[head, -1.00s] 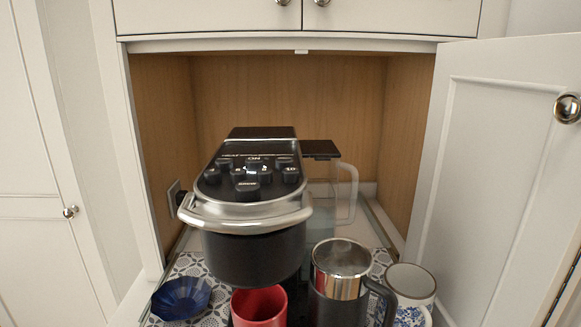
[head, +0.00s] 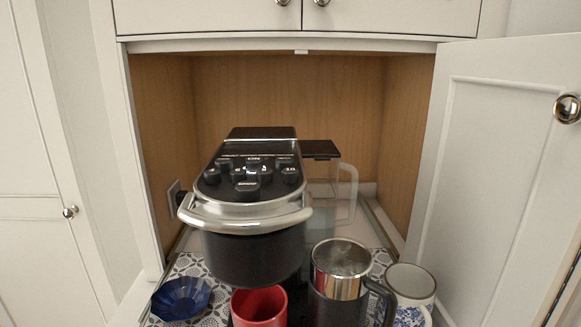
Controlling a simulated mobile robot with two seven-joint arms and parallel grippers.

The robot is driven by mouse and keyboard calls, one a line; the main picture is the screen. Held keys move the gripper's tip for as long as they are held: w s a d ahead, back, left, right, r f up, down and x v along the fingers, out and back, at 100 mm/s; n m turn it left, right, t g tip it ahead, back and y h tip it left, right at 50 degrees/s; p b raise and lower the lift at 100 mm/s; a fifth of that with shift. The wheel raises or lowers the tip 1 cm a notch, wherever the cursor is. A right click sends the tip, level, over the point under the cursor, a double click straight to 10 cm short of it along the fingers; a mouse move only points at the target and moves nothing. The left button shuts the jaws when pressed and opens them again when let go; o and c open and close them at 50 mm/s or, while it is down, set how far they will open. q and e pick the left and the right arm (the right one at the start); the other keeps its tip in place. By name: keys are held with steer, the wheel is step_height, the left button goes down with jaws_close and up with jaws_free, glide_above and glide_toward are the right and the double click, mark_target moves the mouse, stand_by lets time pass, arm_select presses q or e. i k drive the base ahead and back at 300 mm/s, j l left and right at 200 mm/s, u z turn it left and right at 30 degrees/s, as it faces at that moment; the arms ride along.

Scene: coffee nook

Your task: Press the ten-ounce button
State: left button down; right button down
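The black and silver coffee machine (head: 245,215) stands in the nook, with its button panel facing up towards me. The ten-ounce button (head: 290,176), marked 10, is at the right end of the row of round black buttons. I cannot tell from here whether it is pressed. A larger button (head: 247,187) sits at the front centre of the panel. Nothing covers the panel. A red mug (head: 260,306) stands below the machine's front. Neither of my grippers is in view.
A blue faceted bowl (head: 181,299) stands at the left. An open cabinet door (head: 505,150) bounds the right side. The space above the machine is free.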

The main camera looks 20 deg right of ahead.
mark_target(289, 176)
steer(key=i+j, duration=0.25)
steer(key=j, duration=0.2)
steer(key=i+j, duration=0.3)
steer(key=j, duration=0.15)
steer(key=z, duration=1.9)
